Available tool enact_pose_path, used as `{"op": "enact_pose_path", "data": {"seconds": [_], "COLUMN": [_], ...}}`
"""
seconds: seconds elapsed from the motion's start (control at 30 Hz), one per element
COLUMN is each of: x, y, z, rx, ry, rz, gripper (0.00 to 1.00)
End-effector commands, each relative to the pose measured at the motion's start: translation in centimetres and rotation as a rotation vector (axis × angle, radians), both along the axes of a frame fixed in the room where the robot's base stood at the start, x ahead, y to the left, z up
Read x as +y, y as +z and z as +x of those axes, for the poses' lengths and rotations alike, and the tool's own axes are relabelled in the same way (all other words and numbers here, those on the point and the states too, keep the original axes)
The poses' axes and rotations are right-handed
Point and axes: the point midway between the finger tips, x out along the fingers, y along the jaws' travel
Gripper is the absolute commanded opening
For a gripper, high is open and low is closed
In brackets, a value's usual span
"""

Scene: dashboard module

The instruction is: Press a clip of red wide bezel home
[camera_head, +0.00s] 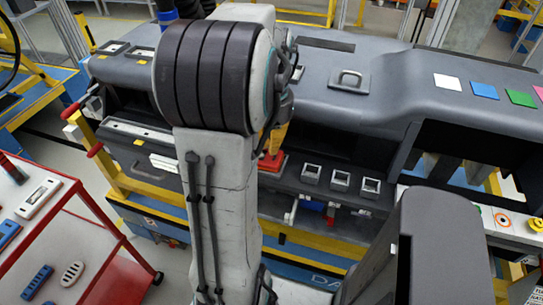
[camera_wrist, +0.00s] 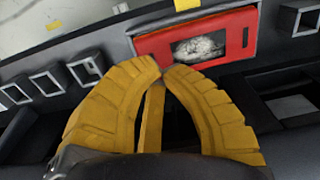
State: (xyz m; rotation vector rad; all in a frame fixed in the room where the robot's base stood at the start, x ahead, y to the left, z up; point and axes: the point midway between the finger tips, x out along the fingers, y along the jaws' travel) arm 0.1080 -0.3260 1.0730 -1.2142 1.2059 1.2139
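The red wide bezel (camera_wrist: 240,38) sits in the dark dashboard panel at the upper middle of the wrist view. It frames a rectangular window with a light, mottled picture. My gripper (camera_wrist: 161,71) has two yellow fingers with their tips together, nothing visible between them. The tips are at the bezel's lower left edge; I cannot tell whether they touch it. In the head view my gripper (camera_head: 274,150) is partly hidden behind my arm, and a piece of the red bezel (camera_head: 268,164) shows just below it. The bezel's clips cannot be made out.
Several square silver-framed openings (camera_head: 340,181) run along the panel right of the bezel in the head view. The grey dashboard (camera_head: 320,70) rises behind. A red-edged tray table (camera_head: 62,215) with loose parts stands at left. Coloured squares (camera_head: 484,90) lie on the dashboard top.

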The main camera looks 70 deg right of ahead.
Motion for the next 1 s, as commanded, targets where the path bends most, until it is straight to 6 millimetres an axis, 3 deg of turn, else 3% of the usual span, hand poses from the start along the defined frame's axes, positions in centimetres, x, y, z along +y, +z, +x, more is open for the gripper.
{"op": "enact_pose_path", "data": {"seconds": [1.0], "x": [0.00], "y": [-0.59], "z": [0.00], "rx": [0.000], "ry": [0.000], "rz": [0.000], "gripper": [0.00]}}
